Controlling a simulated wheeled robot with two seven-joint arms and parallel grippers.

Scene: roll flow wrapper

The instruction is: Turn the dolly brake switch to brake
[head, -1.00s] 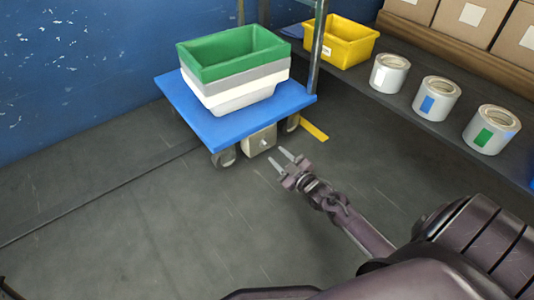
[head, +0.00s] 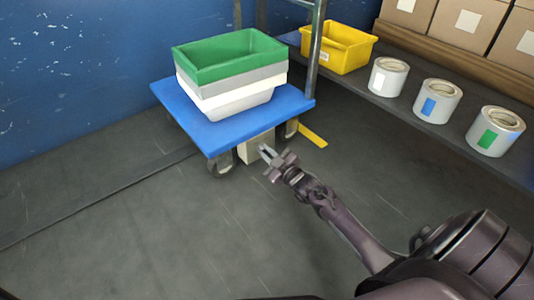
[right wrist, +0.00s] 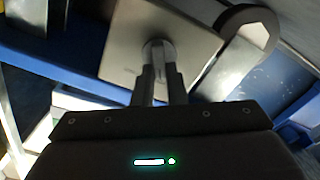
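The blue dolly (head: 215,135) stands by the wall. A pale brake box (head: 256,146) is fixed under its front edge, between two wheels. In the right wrist view the box is a light metal plate (right wrist: 190,45) with a round brake switch (right wrist: 158,50) on its face. My right gripper (head: 265,152) is at the box face; its fingers (right wrist: 161,80) lie close together on both sides of the switch's small lever, shut on it. The fingers hide part of the switch, and its marked position cannot be read. My left gripper is not in view.
Stacked green, grey and white bins (head: 230,65) sit on the dolly. A yellow bin (head: 345,55) and several tape rolls (head: 437,100) stand on a low shelf at right. A yellow floor strip (head: 314,137) lies beside the dolly. The front floor is clear.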

